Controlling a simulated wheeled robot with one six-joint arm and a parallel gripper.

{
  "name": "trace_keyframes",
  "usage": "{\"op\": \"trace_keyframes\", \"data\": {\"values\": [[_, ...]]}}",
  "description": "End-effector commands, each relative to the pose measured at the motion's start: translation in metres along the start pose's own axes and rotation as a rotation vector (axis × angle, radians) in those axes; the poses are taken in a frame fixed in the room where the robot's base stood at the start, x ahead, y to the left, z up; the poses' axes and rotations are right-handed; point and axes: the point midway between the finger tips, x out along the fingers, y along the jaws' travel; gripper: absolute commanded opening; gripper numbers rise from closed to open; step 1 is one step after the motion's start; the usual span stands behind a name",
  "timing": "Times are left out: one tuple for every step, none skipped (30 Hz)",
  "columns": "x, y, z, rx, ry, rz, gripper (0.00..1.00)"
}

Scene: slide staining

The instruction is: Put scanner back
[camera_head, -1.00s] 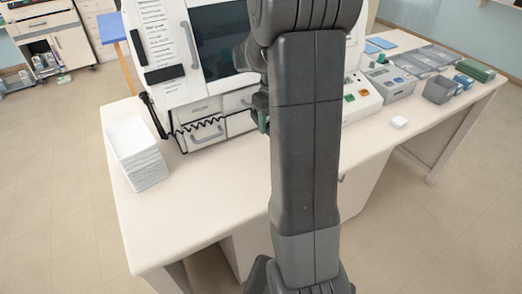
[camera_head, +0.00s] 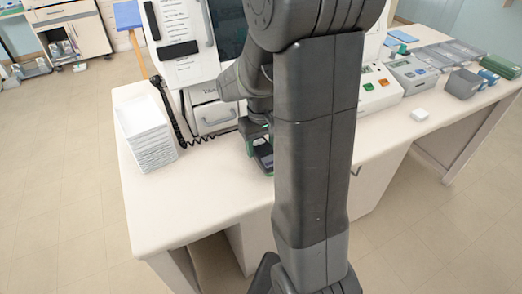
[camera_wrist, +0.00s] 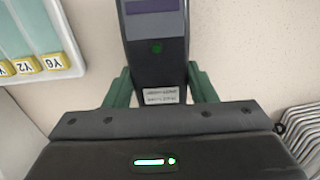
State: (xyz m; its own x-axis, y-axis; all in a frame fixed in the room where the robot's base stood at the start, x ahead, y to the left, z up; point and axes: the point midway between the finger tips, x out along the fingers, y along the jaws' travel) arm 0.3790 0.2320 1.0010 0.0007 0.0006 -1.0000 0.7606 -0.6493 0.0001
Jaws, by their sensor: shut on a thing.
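The scanner (camera_wrist: 156,65) is a dark handheld device with a purple screen, a small green mark and a white label. In the wrist view it lies between the green fingers of my gripper (camera_wrist: 158,88), which is shut on it. In the head view my gripper (camera_head: 258,140) is over the bench in front of the white machine, and part of the scanner (camera_head: 264,156) shows beside my arm. A black coiled cord (camera_head: 176,125) hangs at the machine's left side and runs along its front toward the gripper. My arm hides much of the scanner and the machine.
A stack of white trays (camera_head: 148,140) stands on the bench's left side, near the cord. The white machine (camera_head: 182,45) stands behind. The bench front (camera_head: 190,205) is clear.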

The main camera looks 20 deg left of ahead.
Motion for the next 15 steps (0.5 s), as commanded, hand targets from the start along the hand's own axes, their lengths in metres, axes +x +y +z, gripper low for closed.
{"op": "trace_keyframes", "data": {"values": [[0.008, 0.0, 0.0, 0.0, -0.004, 0.0, 0.23], [0.012, 0.0, 0.0, 0.0, -0.004, 0.0, 0.23], [0.017, 0.0, 0.0, 0.0, -0.003, 0.0, 0.23], [0.019, 0.0, 0.0, 0.0, -0.003, 0.0, 0.23], [0.021, 0.0, 0.0, 0.0, -0.002, 0.0, 0.23], [0.022, 0.0, 0.0, 0.0, -0.001, 0.0, 0.23], [0.023, 0.0, 0.0, 0.0, 0.0, 0.0, 0.23], [0.023, 0.0, 0.0, 0.0, 0.001, 0.0, 0.23], [0.022, 0.0, 0.0, 0.0, 0.001, 0.0, 0.23], [0.022, 0.0, 0.0, 0.0, 0.001, 0.0, 0.23], [0.022, 0.0, 0.0, 0.0, 0.001, 0.0, 0.23], [0.022, 0.0, 0.0, 0.0, 0.001, 0.0, 0.23], [0.023, 0.0, 0.0, 0.0, 0.001, 0.0, 0.23], [0.023, 0.0, 0.0, 0.0, 0.001, 0.0, 0.23], [0.025, 0.0, 0.0, 0.0, 0.0, 0.0, 0.23]]}}
